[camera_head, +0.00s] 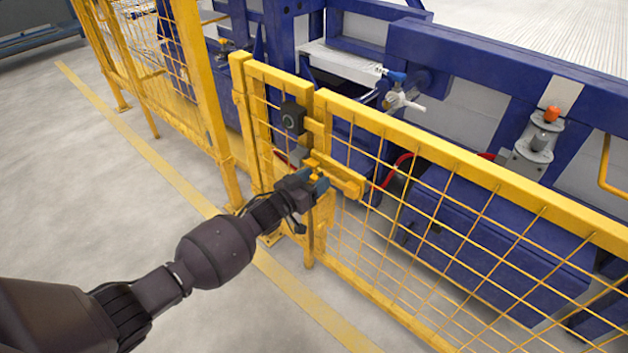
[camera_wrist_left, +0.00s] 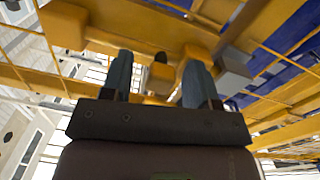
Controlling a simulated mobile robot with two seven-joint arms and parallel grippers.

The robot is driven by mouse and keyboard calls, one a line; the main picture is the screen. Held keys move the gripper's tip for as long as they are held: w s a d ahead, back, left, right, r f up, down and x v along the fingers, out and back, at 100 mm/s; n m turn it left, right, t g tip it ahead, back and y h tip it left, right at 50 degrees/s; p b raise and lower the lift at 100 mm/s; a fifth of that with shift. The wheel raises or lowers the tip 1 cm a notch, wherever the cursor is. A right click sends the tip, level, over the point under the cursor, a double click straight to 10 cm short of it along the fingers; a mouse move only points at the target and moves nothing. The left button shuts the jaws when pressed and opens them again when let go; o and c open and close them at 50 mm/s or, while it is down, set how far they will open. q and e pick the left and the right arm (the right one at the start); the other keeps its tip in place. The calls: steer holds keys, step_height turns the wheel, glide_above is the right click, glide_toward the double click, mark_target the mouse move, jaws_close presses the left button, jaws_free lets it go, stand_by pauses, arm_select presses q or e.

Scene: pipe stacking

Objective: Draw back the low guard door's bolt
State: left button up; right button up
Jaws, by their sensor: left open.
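The low guard door (camera_head: 470,190) is a yellow frame with wire mesh. Its yellow bolt (camera_head: 346,182) lies along the door's upper left part, by the post. My left gripper (camera_head: 315,181) is at the left end of the bolt. In the left wrist view its two blue-grey fingers (camera_wrist_left: 160,68) stand apart, with a small dark and yellow knob (camera_wrist_left: 160,77) between them. The fingers do not look closed on it. The fingertips partly hide the knob in the head view. My right gripper is not in view.
A black box-shaped lock (camera_head: 292,118) sits on the fence just above my gripper. A tall yellow mesh fence (camera_head: 150,80) stands to the left. Blue machinery (camera_head: 480,250) is behind the door. The grey floor (camera_head: 110,190) in front is clear.

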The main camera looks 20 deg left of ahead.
mark_target(338, 183)
arm_select(q)
jaws_close()
steer(key=shift+d, duration=0.2)
steer(key=d, duration=0.1)
steer(key=s+d+p, duration=0.1)
steer(key=d, duration=0.2)
steer(key=shift+s+d+r, duration=0.15)
steer(key=shift+s+d, duration=0.15)
steer(key=shift+s, duration=0.05)
steer(key=shift+s+d, duration=0.2)
steer(key=shift+d, duration=0.15)
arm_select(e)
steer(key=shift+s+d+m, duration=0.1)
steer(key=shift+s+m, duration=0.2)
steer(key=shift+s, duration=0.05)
arm_select(q)
steer(key=shift+f, duration=0.2)
jaws_free()
steer(key=shift+d, duration=0.15)
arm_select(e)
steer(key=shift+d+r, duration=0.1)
